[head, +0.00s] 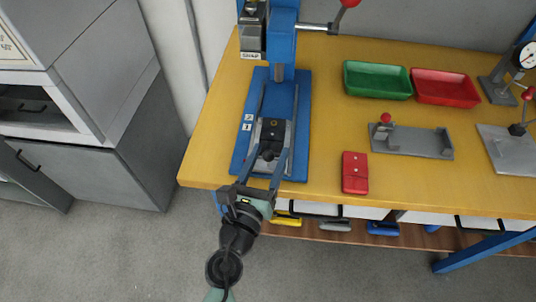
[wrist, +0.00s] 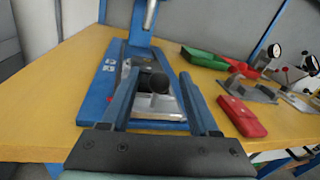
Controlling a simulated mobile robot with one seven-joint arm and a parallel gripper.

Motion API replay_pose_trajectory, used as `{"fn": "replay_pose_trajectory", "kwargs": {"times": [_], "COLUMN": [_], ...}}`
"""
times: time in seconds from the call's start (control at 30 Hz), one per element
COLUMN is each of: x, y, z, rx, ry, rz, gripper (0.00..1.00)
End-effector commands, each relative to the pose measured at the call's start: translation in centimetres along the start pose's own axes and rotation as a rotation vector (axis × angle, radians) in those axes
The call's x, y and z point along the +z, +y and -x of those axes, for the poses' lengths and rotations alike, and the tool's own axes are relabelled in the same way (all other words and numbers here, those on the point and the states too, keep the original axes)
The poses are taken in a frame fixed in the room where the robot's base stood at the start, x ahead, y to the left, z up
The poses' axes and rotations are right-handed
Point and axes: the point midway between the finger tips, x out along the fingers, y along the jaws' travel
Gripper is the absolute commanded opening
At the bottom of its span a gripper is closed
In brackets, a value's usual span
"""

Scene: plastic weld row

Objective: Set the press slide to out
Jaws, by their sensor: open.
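The blue press (head: 282,35) stands on the yellow bench, with its blue base plate (head: 300,113) reaching toward the front edge. The press slide (head: 273,131), a dark block with a round black knob on a grey plate, sits between rails near the front of the base. In the wrist view the knob (wrist: 153,88) faces me. My gripper (head: 271,170) is open at the front of the base, its fingers on either side of the knob. In the wrist view the gripper (wrist: 163,118) shows no finger touching the knob; contact is hard to tell.
A red box (head: 355,173) lies right of the base. Green (head: 378,80) and red (head: 445,88) trays stand behind it. A grey fixture (head: 412,141) and a dial gauge stand (head: 497,88) are farther right. A grey cabinet (head: 110,110) stands left of the bench.

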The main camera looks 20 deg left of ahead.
Motion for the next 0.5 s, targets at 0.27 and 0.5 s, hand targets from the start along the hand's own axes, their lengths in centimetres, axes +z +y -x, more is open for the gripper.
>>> {"fn": "replay_pose_trajectory", "kwargs": {"times": [0.27, 0.5], "x": [-0.1, -0.3], "y": [0.1, 0.1], "z": [1.1, 5.2], "rx": [0.001, 0.003], "ry": [0.000, 0.002], "rz": [-0.001, -0.001], "gripper": [0.61, 0.61]}}
